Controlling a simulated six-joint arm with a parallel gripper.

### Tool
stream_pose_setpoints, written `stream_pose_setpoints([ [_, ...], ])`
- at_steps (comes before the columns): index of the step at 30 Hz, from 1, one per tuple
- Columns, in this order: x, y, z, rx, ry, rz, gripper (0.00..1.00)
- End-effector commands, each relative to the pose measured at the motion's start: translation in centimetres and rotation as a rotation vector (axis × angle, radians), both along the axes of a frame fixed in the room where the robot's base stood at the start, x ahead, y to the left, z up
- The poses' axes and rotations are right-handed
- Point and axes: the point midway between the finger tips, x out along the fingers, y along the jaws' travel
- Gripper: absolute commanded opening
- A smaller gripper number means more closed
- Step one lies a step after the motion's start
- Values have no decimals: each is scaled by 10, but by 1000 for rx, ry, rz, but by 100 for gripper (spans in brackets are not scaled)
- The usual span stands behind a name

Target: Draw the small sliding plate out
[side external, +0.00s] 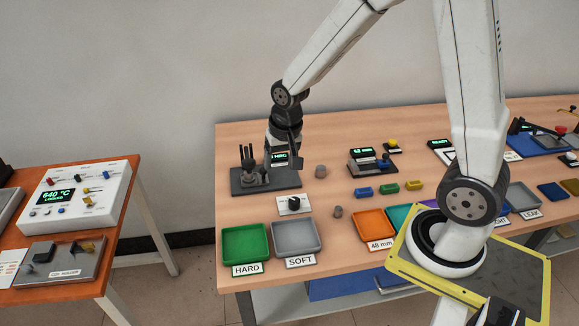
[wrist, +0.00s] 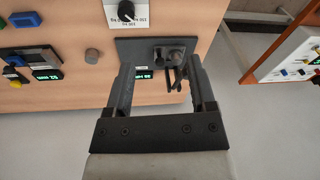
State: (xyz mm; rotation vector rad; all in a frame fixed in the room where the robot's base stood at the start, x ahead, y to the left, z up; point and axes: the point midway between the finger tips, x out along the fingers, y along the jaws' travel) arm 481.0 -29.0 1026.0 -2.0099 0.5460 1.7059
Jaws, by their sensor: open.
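I cannot tell for certain which part is the small sliding plate. My gripper (wrist: 160,64) is open and empty, its two dark fingers spread. Between and beyond the fingertips is a dark grey fixture (wrist: 128,47) with a round post, thin upright prongs and a green-lit display. In the side external view my gripper (side external: 290,152) hangs above the right end of that fixture (side external: 240,184) and partly hides it. On the separate left table stand a white heater box (side external: 112,190) reading 640 °C and a grey plate with knobs (side external: 68,268).
A green HARD tray (side external: 244,243) and grey SOFT tray (side external: 294,238) lie at the bench's front left. A small panel with a black knob (side external: 294,204) and a grey cylinder (side external: 320,171) are near the fixture. A floor gap separates the two tables.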

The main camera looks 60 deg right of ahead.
Motion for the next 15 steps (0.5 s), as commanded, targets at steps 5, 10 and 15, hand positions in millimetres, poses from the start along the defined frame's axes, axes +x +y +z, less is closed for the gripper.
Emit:
stream_pose_setpoints([
  [5,40,-20,-13,39,33,-290,71],
  [10,73,-39,-27,69,60,-559,71],
  [15,100,-60,-44,91,84,-821,71],
])
